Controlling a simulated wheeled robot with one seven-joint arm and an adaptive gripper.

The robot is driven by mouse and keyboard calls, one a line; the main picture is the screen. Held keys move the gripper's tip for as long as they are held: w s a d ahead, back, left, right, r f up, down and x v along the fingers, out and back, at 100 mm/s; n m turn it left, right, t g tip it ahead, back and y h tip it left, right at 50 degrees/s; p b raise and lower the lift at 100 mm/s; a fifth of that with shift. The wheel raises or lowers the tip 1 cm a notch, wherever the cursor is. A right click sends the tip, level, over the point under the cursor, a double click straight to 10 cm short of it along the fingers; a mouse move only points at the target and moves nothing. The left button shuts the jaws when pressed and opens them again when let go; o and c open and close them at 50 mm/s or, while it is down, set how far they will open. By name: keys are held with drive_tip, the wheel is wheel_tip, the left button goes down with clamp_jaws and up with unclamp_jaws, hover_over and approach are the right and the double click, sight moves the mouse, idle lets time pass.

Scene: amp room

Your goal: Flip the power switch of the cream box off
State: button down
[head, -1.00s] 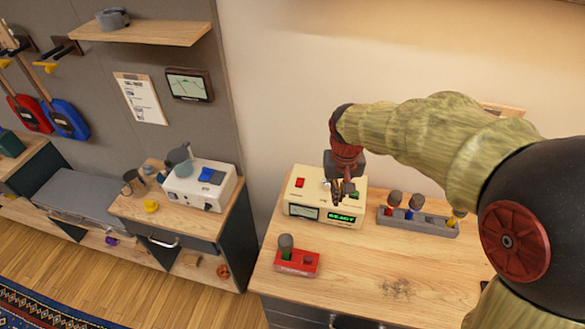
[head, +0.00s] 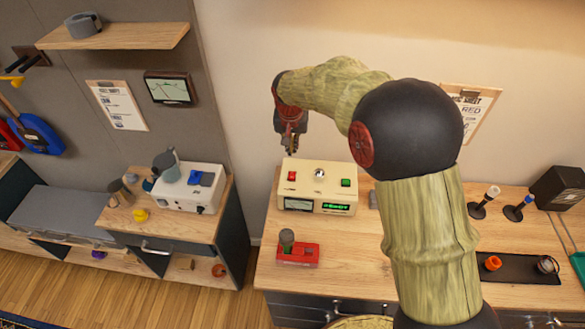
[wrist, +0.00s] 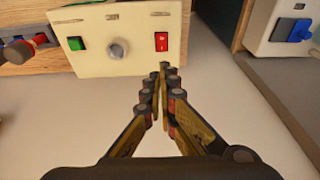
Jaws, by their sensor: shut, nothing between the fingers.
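The cream box (head: 318,191) sits on the wooden bench. Its top carries a red rocker switch (head: 292,176), a silver knob (head: 319,173) and a green button or switch (head: 346,183). Its front has a meter and a lit green display. In the wrist view, the cream box (wrist: 128,62) is upside down, with the red switch (wrist: 162,41) showing white marks. My gripper (head: 290,153) is shut and empty, above the box's back-left end. In the wrist view, my gripper's fingertips (wrist: 163,78) appear just short of the red switch, apart from it. I cannot tell the switch's tilt.
A red block holding a grey-topped part (head: 297,252) stands in front of the box. A white box with a blue switch (head: 188,190) is on the left cabinet, across a gap. Two stands (head: 484,202) are farther right.

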hover_over(293, 175)
wheel_tip(293, 175, down, 12)
drive_tip(key=shift+s+f+p, duration=0.15)
drive_tip(key=shift+f+p, duration=0.05)
drive_tip(key=shift+p, duration=0.15)
drive_tip(key=shift+f, duration=0.65)
drive_tip(key=shift+s, duration=0.1)
drive_tip(key=shift+s+f+b, duration=0.2)
drive_tip(key=shift+f+b, duration=0.4)
drive_tip(key=shift+b, duration=0.35)
drive_tip(key=shift+r+p, duration=0.2)
drive_tip(key=shift+p, duration=0.1)
drive_tip(key=shift+w, duration=0.1)
drive_tip(key=shift+w+d+r, duration=0.1)
drive_tip(key=shift+w, duration=0.65)
